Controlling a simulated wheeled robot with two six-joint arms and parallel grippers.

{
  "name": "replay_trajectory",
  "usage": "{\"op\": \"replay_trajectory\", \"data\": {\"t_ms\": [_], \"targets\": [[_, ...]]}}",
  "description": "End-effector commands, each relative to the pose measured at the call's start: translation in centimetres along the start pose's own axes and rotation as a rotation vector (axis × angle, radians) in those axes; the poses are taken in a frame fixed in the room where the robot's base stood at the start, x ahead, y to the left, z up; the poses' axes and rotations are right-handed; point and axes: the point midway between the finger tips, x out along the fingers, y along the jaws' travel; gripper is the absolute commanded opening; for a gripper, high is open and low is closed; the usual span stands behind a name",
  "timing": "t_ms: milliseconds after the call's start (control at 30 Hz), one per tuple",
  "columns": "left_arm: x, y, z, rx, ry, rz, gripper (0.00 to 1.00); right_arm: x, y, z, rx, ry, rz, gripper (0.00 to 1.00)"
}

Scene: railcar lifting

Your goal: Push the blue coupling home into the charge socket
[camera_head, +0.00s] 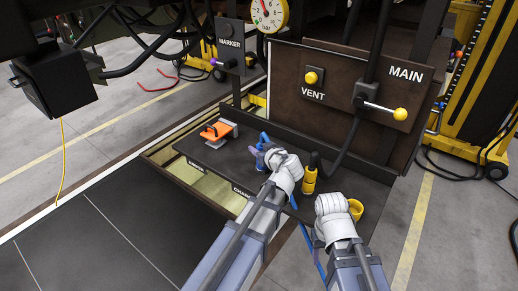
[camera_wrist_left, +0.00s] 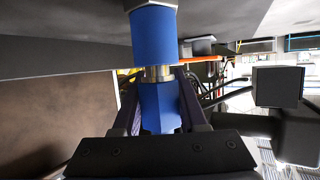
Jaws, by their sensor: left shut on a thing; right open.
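My left gripper (camera_wrist_left: 160,92) is shut on the blue coupling (camera_wrist_left: 160,108), with a dark finger on each side of it in the left wrist view. A bright metal collar (camera_wrist_left: 158,73) shows between the coupling and a blue cylindrical part (camera_wrist_left: 153,36), which looks like the charge socket; the three appear in line. How far the collar is inserted cannot be told. In the head view, the left gripper (camera_head: 260,152) is low over the dark shelf, its white wrist hiding most of the coupling. My right gripper (camera_head: 332,208) is open at the shelf's right; its fingers are mostly hidden.
An orange part (camera_head: 217,131) sits at the shelf's left. A yellow-ended black hose (camera_head: 310,178) stands between my grippers, and a yellow ring (camera_head: 355,208) lies beside the right one. The brown panel (camera_head: 345,100) with VENT and MAIN controls rises behind. A blue hose (camera_head: 293,199) hangs near my left wrist.

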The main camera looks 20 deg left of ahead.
Motion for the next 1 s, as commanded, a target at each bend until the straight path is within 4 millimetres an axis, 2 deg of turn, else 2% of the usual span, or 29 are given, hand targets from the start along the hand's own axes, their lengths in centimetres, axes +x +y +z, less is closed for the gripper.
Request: {"op": "replay_trajectory", "data": {"t_ms": [233, 267, 567, 833, 1000], "targets": [[0.3, 0.0, 0.7, 0.000, 0.001, 0.000, 0.00, 0.7, -0.1, 0.0, 0.000, 0.000, 0.000, 0.50], [0.3, 0.0, 0.6, 0.000, 0.001, 0.000, 0.43, 0.7, -0.1, 0.0, 0.000, 0.000, 0.000, 0.50], [0.2, 0.0, 0.5, 0.000, 0.000, 0.000, 0.77, 0.6, -0.1, 0.0, 0.000, 0.000, 0.000, 0.50], [0.0, 0.0, 0.5, 0.000, 0.000, 0.000, 0.77, 0.5, -0.1, 0.0, 0.001, 0.000, 0.000, 0.50], [-2.1, -0.1, 0.3, 0.002, 0.000, 0.003, 0.77, -0.5, 0.1, 0.0, 0.001, 0.000, 0.000, 0.50]]}}
